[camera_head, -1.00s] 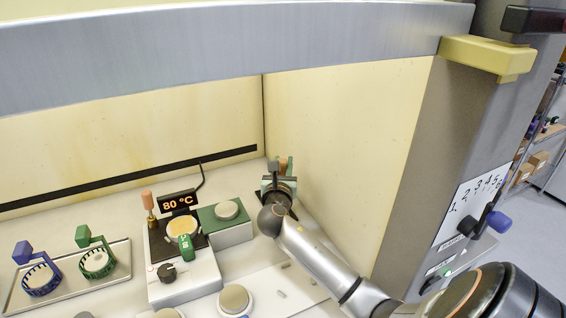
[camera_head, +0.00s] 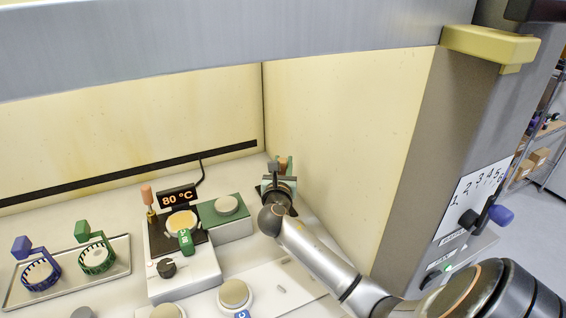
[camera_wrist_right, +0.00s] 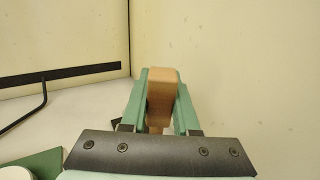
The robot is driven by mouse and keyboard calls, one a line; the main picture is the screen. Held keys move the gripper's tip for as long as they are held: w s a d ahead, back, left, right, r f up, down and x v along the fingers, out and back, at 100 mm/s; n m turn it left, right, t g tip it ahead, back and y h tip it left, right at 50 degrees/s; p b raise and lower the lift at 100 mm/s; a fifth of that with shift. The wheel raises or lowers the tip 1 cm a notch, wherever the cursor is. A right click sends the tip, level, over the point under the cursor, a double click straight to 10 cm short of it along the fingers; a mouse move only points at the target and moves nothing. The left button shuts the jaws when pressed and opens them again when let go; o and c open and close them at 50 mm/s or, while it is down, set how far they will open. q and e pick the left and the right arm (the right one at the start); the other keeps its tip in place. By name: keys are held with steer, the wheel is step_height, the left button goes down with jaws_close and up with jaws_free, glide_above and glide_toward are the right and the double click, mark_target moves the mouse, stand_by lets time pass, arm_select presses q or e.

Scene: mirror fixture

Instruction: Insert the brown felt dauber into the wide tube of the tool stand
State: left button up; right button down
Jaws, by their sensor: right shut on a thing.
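My right gripper (camera_head: 279,174) is at the back right corner of the enclosure, by the right wall. In the right wrist view its green fingers (camera_wrist_right: 160,100) are shut on a tan-brown block-shaped handle (camera_wrist_right: 162,88), which I take to be the brown felt dauber. Its lower end is hidden behind the gripper's dark plate. My left gripper is not in view.
A hotplate (camera_head: 185,272) with an 80 °C display (camera_head: 178,198) stands left of my arm, beside a green-topped block (camera_head: 237,214). A tray (camera_head: 68,296) with blue and green holders is further left. The right wall (camera_head: 345,140) is close to my arm.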

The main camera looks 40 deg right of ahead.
steer(key=shift+f+b, duration=1.3)
steer(key=shift+f, duration=1.1)
steer(key=c, duration=0.6)
jaws_free()
steer(key=v, duration=1.2)
steer(key=shift+s+a, duration=0.2)
